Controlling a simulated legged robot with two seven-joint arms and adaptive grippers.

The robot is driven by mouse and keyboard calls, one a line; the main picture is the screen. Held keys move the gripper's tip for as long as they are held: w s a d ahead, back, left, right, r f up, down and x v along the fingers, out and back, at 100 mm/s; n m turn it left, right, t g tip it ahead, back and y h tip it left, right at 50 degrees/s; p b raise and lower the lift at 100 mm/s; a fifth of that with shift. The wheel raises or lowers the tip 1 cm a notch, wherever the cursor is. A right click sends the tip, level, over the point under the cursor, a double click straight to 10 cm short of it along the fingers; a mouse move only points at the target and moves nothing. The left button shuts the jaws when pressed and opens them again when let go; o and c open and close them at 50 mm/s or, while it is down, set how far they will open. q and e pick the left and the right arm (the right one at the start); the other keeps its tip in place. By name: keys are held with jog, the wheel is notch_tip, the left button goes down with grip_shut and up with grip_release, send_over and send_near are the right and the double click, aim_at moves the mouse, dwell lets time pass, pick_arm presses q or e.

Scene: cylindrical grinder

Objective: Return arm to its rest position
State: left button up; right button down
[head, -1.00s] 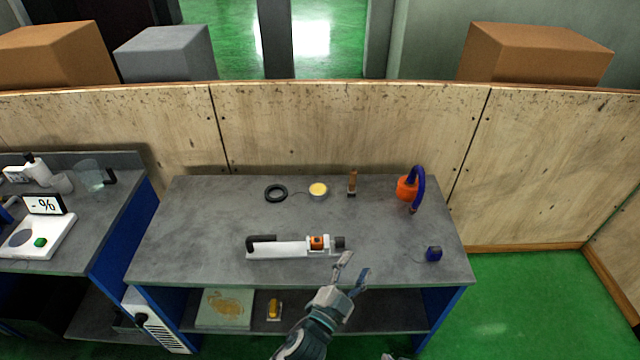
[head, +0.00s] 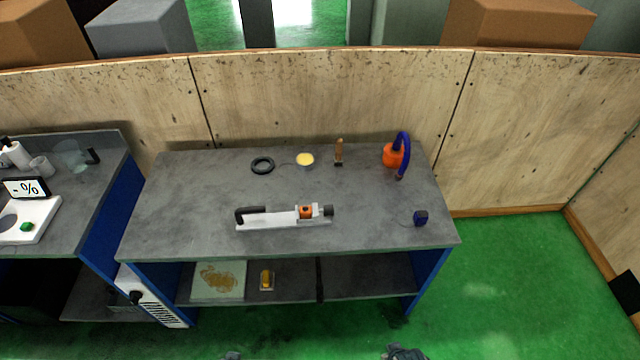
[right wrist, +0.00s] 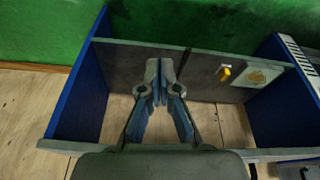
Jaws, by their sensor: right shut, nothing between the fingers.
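My right gripper (right wrist: 160,68) shows in the right wrist view, its two fingers brought together at the tips with nothing between them. Beyond it is the underside part of the workbench, with blue side panels (right wrist: 85,90) and a lower shelf (right wrist: 130,57). In the head view no gripper is over the workbench top (head: 180,210). A dark piece of my own body (head: 405,353) shows at the bottom edge, and a small fragment further left is too cut off to identify. My left gripper is not clearly visible.
On the workbench lie a white-and-orange tool (head: 285,217), a black ring (head: 262,166), a yellow-topped tin (head: 305,159), an orange container with blue hose (head: 393,156) and a small blue item (head: 420,218). A side table (head: 75,215) stands left. Green floor is clear at right.

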pick_arm(q)
jog(key=s+f+g, duration=0.1)
jog(key=s+f, duration=0.2)
jog(key=f, duration=1)
jog(key=s+f, duration=0.2)
jog(key=f, duration=1.1)
pick_arm(e)
jog(key=s+f+g, duration=0.1)
jog(key=s+f, duration=0.2)
jog(key=f, duration=1)
jog(key=s+f, duration=0.2)
jog(key=f, duration=1.1)
pick_arm(q)
jog(key=s+a+f+g, duration=0.1)
jog(key=s+a+f, duration=0.2)
jog(key=s+f, duration=0.8)
jog(key=s, duration=0.4)
jog(key=shift+s+a+f, duration=0.2)
jog(key=shift+s, duration=0.05)
pick_arm(e)
jog(key=s+d+f+g, duration=0.1)
jog(key=s+d+f, duration=0.2)
jog(key=s+f, duration=0.8)
jog(key=s, duration=0.4)
jog(key=shift+s+f, duration=0.2)
jog(key=shift+s, duration=0.1)
